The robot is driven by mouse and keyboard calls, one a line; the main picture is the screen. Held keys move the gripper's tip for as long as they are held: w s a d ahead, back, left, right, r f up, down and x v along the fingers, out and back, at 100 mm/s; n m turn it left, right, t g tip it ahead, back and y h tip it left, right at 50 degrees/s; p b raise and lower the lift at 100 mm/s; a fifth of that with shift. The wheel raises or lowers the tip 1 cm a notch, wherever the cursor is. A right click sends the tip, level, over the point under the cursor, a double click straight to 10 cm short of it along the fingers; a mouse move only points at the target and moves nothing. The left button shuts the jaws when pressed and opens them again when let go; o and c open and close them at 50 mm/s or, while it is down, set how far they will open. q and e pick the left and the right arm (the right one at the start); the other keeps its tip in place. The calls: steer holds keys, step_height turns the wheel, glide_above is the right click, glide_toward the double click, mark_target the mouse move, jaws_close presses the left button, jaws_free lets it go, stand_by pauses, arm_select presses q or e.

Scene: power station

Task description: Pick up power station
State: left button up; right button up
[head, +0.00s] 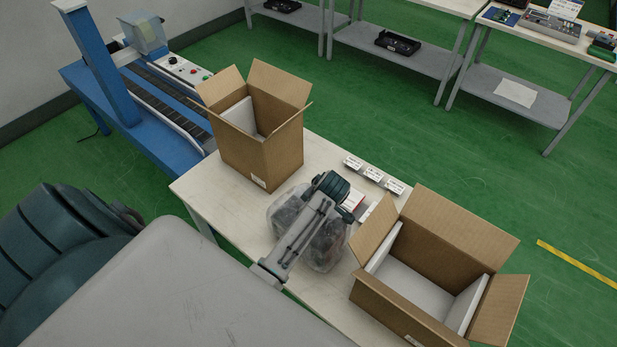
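A dark object in clear plastic wrapping (327,252) sits on the pale table, between two open cardboard boxes; it seems to be the power station. My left arm comes in from the left and its slim grey link and dark teal wrist pass in front of and over this object, hiding its middle. The fingers of my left gripper are hidden behind the wrist, so I cannot tell whether they touch the object. My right gripper is out of view.
An open, tall cardboard box (258,158) with a white foam insert stands behind. Another open box (392,306) with foam walls stands at the right front. Small white-labelled items (373,174) lie by the table's far edge. A blue conveyor (160,108) stands at the left.

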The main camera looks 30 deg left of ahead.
arm_select(q)
steer(key=shift+f, duration=0.1)
jaws_close()
stand_by(1.2)
steer(key=shift+w, duration=0.1)
